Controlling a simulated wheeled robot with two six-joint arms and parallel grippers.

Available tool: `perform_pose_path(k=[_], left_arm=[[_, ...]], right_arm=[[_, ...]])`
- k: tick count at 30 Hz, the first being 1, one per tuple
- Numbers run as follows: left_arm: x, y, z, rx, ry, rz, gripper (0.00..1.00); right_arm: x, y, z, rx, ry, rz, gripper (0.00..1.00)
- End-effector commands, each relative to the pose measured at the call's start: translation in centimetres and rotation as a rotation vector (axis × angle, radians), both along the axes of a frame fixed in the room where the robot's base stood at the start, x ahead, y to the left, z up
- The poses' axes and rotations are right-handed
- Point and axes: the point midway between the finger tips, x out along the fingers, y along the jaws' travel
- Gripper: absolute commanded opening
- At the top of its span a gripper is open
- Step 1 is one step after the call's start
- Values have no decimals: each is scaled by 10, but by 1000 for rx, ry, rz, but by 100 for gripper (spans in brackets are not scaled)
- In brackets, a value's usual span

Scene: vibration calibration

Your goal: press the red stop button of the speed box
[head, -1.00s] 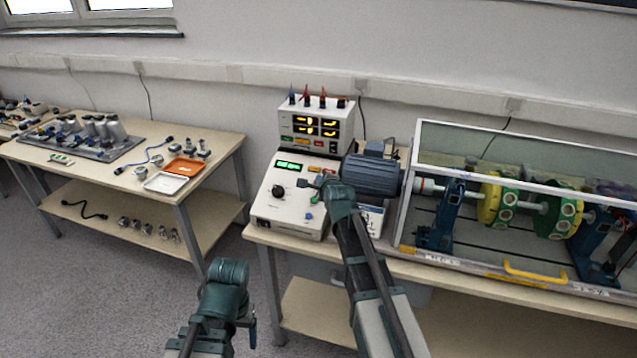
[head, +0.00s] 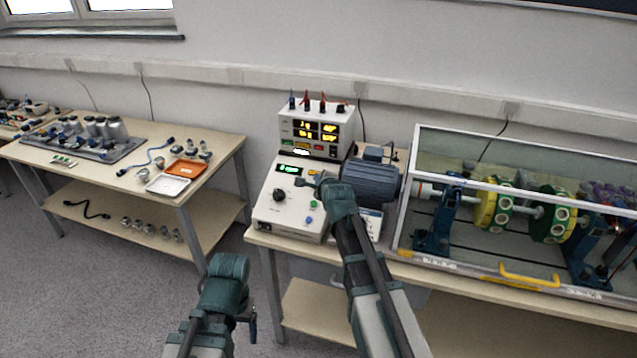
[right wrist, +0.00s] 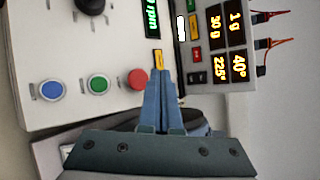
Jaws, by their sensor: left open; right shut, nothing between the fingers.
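The speed box (head: 270,212) is a pale sloped box with a green display and a black knob. Its red stop button (right wrist: 138,79) shows in the right wrist view, in line with a green and a blue button; in the head view my right gripper and arm hide it. My right gripper (head: 315,180) is shut and empty over the panel's upper right. In the right wrist view its fingertips (right wrist: 157,74) are just right of the red button, beside a small yellow label; I cannot tell contact. My left gripper (head: 251,326) is open, low at the front, mostly hidden by its arm.
A display unit (head: 317,128) with yellow digits stands behind the speed box. A grey motor (head: 372,182) is close on the right, beside a glass-walled rotor rig (head: 500,272). A second table (head: 110,182) with trays and parts stands left; floor is free between.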

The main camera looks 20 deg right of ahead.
Motion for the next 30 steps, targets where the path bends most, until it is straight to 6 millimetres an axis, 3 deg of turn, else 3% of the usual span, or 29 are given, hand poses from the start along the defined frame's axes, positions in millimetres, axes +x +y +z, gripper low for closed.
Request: perform_pose_path(k=[1,7,30], left_arm=[[0,0,9,0,0,0,79],[0,0,24,0,0,0,79],[0,0,23,0,0,0,79]], right_arm=[[-3,2,9,0,0,1,0],[-9,6,24,1,-1,0,0],[-10,7,23,-3,3,3,0]])
